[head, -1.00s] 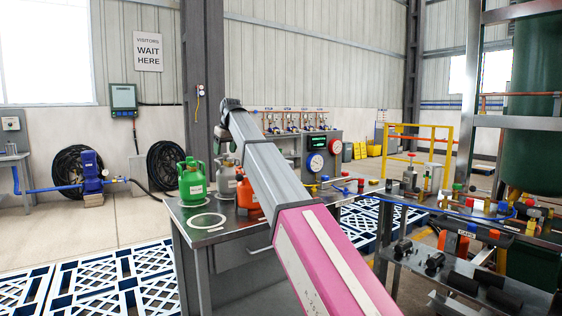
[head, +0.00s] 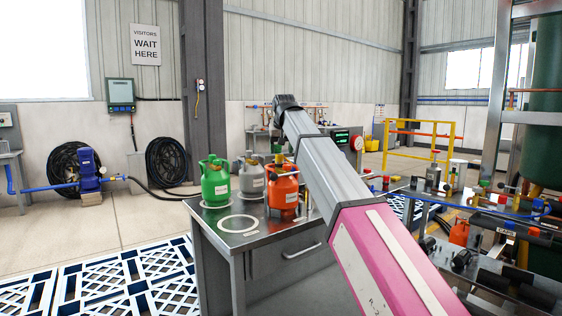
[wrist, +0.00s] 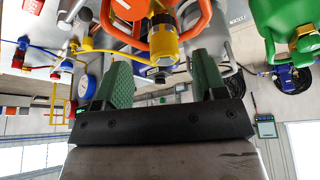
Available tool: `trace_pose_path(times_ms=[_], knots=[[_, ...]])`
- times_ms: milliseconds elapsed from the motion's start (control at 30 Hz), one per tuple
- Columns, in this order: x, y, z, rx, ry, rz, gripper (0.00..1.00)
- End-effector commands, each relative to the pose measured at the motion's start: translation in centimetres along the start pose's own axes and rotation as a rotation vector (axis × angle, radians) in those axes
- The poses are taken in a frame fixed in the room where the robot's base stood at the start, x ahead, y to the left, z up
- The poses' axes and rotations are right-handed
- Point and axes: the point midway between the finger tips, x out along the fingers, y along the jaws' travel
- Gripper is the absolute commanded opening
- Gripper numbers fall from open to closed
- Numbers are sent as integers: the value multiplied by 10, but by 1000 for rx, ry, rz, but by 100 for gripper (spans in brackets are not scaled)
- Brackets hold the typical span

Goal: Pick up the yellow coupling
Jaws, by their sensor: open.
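In the wrist view, which is upside down, the yellow coupling (wrist: 163,42) shows at the top centre. It is a short ribbed cylinder with a dark end, beside the orange cylinder (wrist: 130,8) and its orange handle ring. My gripper (wrist: 160,78) has two green fingers spread apart with nothing between them. The coupling lies just beyond the fingertips, roughly in line with the gap. In the head view the orange cylinder (head: 284,190) stands on the steel bench (head: 215,215).
A green cylinder (head: 215,182) and a grey cylinder (head: 251,176) stand left of the orange one. A white ring (head: 238,224) lies on the bare front of the bench. A yellow hose (wrist: 100,46) runs near the coupling. Blue pallets (head: 130,275) cover the floor at left.

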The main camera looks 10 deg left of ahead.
Motion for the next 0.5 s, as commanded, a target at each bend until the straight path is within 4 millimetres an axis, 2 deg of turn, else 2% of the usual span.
trace_pose_path(times_ms=[233, 500], knots=[[17, -1, 0, -1, 1, 0, 64], [53, -2, 0, -2, -1, 0, 64]])
